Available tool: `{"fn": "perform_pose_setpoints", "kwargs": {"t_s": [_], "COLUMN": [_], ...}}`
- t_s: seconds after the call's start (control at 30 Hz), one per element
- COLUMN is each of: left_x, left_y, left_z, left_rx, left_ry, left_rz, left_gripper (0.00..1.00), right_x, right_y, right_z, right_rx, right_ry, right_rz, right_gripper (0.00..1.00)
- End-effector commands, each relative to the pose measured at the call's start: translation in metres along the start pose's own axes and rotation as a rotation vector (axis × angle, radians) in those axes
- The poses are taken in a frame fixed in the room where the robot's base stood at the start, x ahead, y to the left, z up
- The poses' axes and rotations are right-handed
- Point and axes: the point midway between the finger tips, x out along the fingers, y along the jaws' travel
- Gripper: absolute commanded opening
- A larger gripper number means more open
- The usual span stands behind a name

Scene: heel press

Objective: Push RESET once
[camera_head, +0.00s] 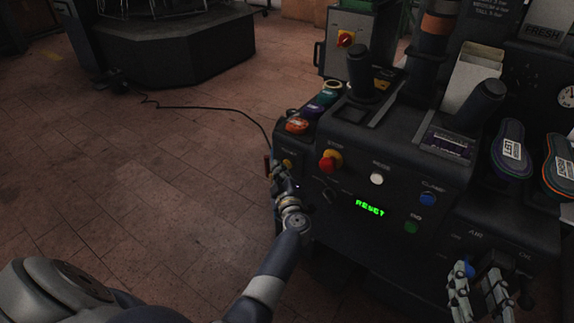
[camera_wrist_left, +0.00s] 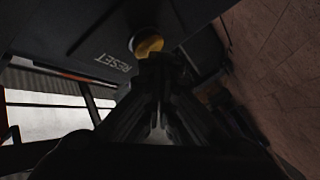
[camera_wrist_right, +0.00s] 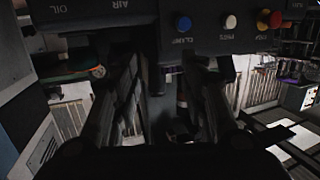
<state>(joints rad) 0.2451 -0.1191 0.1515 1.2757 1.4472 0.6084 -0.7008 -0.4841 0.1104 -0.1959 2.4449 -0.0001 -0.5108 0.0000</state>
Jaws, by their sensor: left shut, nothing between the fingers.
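The RESET button (camera_head: 287,163) is a small yellow-orange round button at the left end of the dark press panel. It shows large in the left wrist view (camera_wrist_left: 149,42), with the RESET label beside it. My left gripper (camera_wrist_left: 160,62) is shut and empty, its fingertips right at the button and covering its lower edge; I cannot tell whether they touch it. In the head view the left gripper (camera_head: 274,172) is at the panel's left edge. A small display (camera_head: 370,207) reads RESET in green. My right gripper (camera_head: 480,282) is open and empty, low at the right front of the press.
Near RESET are a red-and-yellow stop button (camera_head: 330,161), a black knob (camera_head: 330,196), a white button (camera_head: 376,179), a blue button (camera_head: 428,198) and a green button (camera_head: 411,227). A cable (camera_head: 205,107) crosses the open floor on the left.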

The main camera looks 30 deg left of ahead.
Motion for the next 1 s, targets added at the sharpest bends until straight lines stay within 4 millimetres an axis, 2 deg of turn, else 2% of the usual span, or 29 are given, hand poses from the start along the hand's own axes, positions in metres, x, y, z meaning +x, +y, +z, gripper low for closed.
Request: {"fn": "perform_pose_setpoints", "kwargs": {"t_s": [1.0], "left_x": [0.0071], "left_y": [0.0054], "left_z": [0.0056], "left_rx": [-0.001], "left_ry": [-0.001], "left_rz": [0.000], "left_gripper": [0.00], "right_x": [0.0016], "right_y": [-0.0018], "right_z": [-0.0097], "right_rx": [0.000], "right_ry": [0.039], "right_rz": [-0.005], "right_gripper": [0.40]}}
